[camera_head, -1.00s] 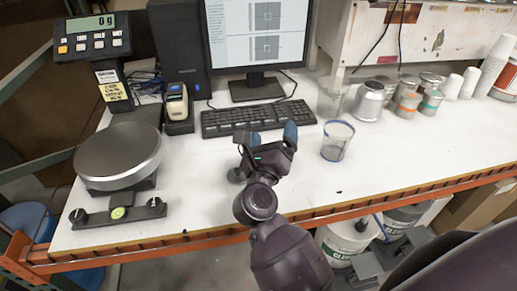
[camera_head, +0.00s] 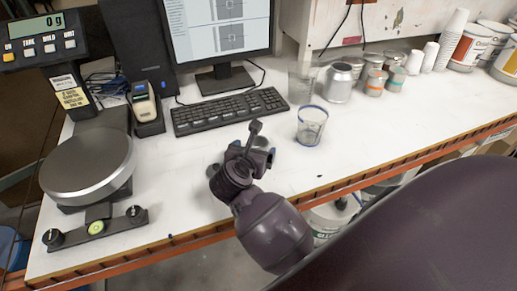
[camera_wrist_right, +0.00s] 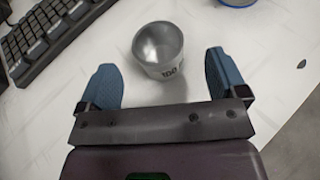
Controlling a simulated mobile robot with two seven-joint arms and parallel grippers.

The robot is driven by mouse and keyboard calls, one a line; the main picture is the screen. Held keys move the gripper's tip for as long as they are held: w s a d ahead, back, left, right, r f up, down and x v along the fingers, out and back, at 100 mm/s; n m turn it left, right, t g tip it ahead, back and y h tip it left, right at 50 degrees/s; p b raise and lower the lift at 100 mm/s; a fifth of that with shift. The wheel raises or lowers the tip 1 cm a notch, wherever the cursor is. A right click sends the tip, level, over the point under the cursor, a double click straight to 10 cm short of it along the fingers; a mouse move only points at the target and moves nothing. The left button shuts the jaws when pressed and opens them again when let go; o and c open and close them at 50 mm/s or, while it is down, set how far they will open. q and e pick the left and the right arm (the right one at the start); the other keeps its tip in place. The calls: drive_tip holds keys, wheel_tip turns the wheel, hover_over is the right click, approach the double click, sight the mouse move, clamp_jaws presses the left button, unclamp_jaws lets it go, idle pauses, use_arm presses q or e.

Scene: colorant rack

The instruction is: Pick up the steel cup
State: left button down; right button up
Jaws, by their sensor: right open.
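The small steel cup (camera_wrist_right: 158,48), open at the top and with dark printing on its side, stands on the white bench in the right wrist view. It is just beyond and between the two blue fingertips of my right gripper (camera_wrist_right: 161,78). The fingers are spread wide and do not touch it. In the head view my right gripper (camera_head: 252,152) is low over the bench, in front of the keyboard, and mostly hides the cup. My left gripper is not in view.
A clear blue-rimmed cup (camera_head: 311,126) stands right of the gripper. The keyboard (camera_head: 230,112) lies behind. A scale (camera_head: 88,168) is at the left. Metal cans (camera_head: 340,82) and white paper cups (camera_head: 452,35) stand at the back right. The bench front between is clear.

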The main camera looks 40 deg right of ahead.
sight(258, 146)
drive_tip(key=shift+f+p+x, duration=0.1)
drive_tip(key=shift+p+x, duration=0.05)
drive_tip(key=shift+x, duration=1.2)
drive_tip(key=shift+f+p+x, duration=0.15)
drive_tip(key=shift+x, duration=1.2)
drive_tip(key=shift+a, duration=0.15)
drive_tip(key=shift+c, duration=0.5)
drive_tip(key=c, duration=1)
